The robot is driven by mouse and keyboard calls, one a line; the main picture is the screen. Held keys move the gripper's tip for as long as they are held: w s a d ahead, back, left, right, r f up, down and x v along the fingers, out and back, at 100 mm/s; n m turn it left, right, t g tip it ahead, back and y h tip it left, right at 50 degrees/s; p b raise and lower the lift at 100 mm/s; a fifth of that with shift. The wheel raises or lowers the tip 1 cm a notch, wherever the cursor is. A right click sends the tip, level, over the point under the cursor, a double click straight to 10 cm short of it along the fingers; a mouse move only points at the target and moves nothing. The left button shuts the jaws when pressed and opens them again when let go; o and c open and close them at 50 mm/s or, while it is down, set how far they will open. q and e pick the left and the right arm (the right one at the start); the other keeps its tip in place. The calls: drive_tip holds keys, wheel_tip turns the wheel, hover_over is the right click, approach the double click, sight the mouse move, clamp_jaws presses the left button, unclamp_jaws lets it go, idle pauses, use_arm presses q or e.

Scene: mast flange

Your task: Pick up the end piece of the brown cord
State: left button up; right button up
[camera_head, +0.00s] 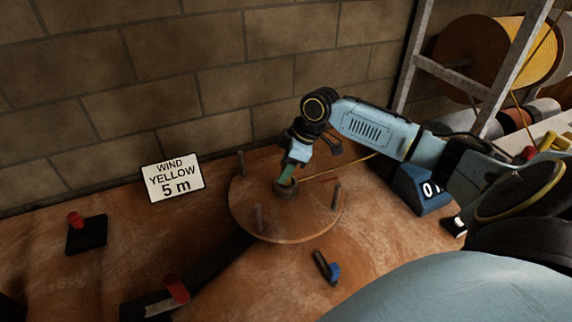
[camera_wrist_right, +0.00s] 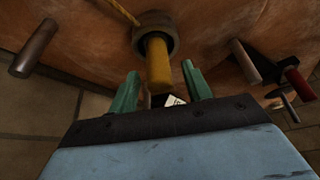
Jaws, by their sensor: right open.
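In the right wrist view, the end piece (camera_wrist_right: 158,63) is a yellow-brown cylinder in a dark grey ring (camera_wrist_right: 155,24). A thin yellow-brown cord (camera_wrist_right: 118,9) runs from the ring to the upper left. My right gripper (camera_wrist_right: 160,70) is open, its green fingers either side of the end piece with gaps visible. In the head view, my right gripper (camera_head: 287,178) is low over the ring (camera_head: 288,189) on a round brown plate (camera_head: 290,228); the end piece is mostly hidden there. The cord (camera_head: 350,163) stretches right from the plate. My left gripper is out of view.
Several upright pegs (camera_head: 337,196) stand on the plate. A blue-and-dark tool (camera_head: 327,267) lies in front. Red-handled items (camera_head: 75,220) are left. A sign (camera_head: 173,178) reads "WIND YELLOW 5 m". A blue counter (camera_head: 424,191) and a spool rack (camera_head: 452,76) are right.

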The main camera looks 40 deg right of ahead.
drive_tip(key=shift+x, duration=0.95)
drive_tip(key=shift+r, duration=0.1)
clamp_jaws()
